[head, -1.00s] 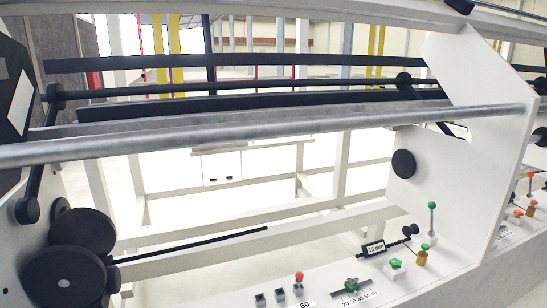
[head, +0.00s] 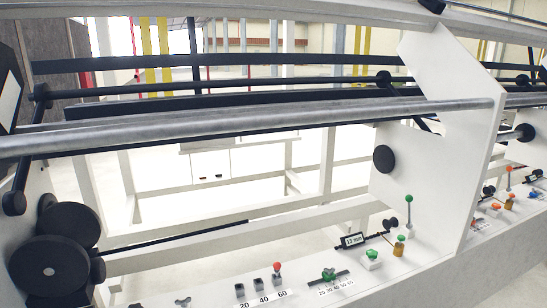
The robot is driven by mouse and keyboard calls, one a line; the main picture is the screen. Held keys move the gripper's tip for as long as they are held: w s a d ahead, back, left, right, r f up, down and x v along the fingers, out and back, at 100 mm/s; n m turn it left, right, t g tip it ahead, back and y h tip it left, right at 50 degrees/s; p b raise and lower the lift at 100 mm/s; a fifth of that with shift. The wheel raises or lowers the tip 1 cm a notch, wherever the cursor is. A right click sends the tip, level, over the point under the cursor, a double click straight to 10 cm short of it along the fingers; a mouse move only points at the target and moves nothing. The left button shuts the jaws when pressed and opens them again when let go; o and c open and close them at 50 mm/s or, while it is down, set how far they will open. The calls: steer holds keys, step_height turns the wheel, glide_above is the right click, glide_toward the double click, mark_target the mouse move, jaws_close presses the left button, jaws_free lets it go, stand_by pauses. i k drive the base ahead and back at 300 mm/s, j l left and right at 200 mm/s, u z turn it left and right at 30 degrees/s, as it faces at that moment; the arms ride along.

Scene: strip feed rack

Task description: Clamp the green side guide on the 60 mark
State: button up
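The green side guide (head: 329,275) is a small clamp with a green knob. It sits on a dark rail above a short scale (head: 335,288) with marks from 20 to 60, on the white ledge at the lower middle. It stands over the lower or middle part of the scale, left of the 60 end. The exact mark is too small to tell. My gripper is not in view.
A red-knobbed peg (head: 277,268) stands by a 20-40-60 label strip left of the scale. A display (head: 353,241), a green-knobbed lever (head: 409,202) and a green-capped bottle-like part (head: 399,246) stand to the right. A long metal bar (head: 250,120) crosses above the ledge.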

mark_target(330, 278)
steer(key=i+l, duration=0.1)
steer(key=i, duration=0.45)
steer(key=i+l, duration=0.15)
steer(key=i, duration=0.35)
